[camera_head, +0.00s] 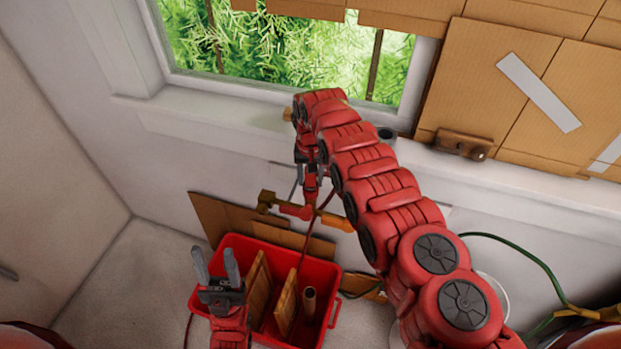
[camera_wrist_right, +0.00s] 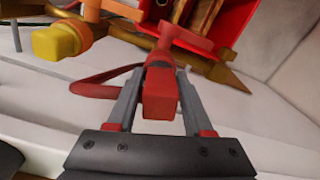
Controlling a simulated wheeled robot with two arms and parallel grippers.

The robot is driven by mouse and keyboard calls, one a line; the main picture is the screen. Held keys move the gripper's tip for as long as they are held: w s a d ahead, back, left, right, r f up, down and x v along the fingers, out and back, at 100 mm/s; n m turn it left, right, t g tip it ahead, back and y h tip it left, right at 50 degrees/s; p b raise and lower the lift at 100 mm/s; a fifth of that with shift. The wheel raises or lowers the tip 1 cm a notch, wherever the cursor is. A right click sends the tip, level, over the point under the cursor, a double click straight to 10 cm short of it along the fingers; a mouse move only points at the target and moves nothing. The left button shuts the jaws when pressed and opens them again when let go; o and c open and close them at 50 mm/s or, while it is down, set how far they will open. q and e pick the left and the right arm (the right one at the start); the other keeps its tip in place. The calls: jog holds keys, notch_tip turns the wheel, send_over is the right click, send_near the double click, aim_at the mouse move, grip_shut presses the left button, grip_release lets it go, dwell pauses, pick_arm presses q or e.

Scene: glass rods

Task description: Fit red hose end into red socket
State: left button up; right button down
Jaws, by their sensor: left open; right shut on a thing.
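My right gripper (camera_head: 310,184) hangs down below the window sill and is shut on the red hose end. In the right wrist view the red hose end (camera_wrist_right: 160,92) sits between both fingers (camera_wrist_right: 160,72), its hose looping off left. The red socket (camera_head: 293,210) is on a brass pipe low on the wall; it also shows in the right wrist view (camera_wrist_right: 186,38). The hose end is right at the socket; I cannot tell whether it is inside or just in front. My left gripper (camera_head: 217,272) is open and empty over the red crate's left side.
An orange-yellow socket (camera_head: 336,222) is right beside the red one. The red crate (camera_head: 327,283) with boards and a tube stands below. Cardboard (camera_head: 212,215) leans behind it. A green hose (camera_head: 522,252) runs at the right. The floor left of the crate is clear.

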jog(key=shift+f+b, duration=0.55)
jog(key=c, duration=0.6)
grip_release()
jog(key=shift+r, duration=0.15)
notch_tip(320, 180, up, 6)
jog(key=p, duration=0.5)
jog(key=shift+r+p, duration=0.7)
jog(key=shift+r, duration=1.65)
